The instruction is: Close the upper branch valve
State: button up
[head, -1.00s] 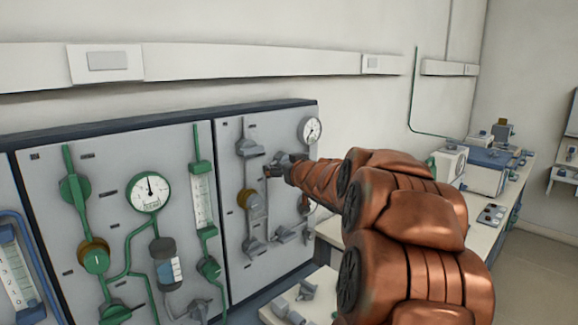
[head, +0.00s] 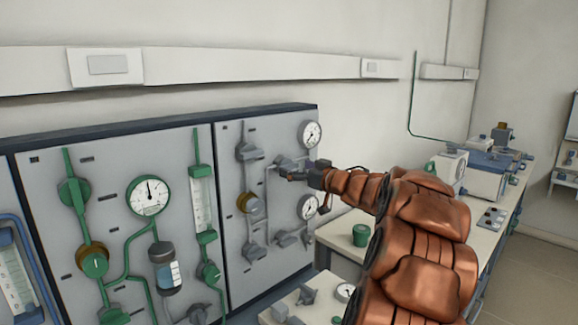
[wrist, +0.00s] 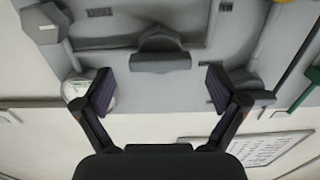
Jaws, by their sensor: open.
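The upper branch valve (head: 282,161) is a grey fitting on the right-hand grey panel, partly hidden by my gripper in the head view. In the wrist view its grey handle (wrist: 160,62) lies level across the picture, roughly parallel to the pipe stub beside it. My gripper (head: 288,174) is open in front of the valve. In the wrist view its two dark fingers (wrist: 161,88) are spread wide, with the handle beyond and between them. No contact shows, and the gap is empty.
A lower branch valve (head: 287,238) sits below on the same panel. Two gauges, an upper one (head: 310,134) and a lower one (head: 307,206), flank the branches. A green cup (head: 361,235) stands on the bench.

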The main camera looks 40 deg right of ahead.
aim_at(291, 167)
jog(key=shift+w, duration=1.55)
jog(key=c, duration=1.1)
jog(key=shift+c, duration=0.3)
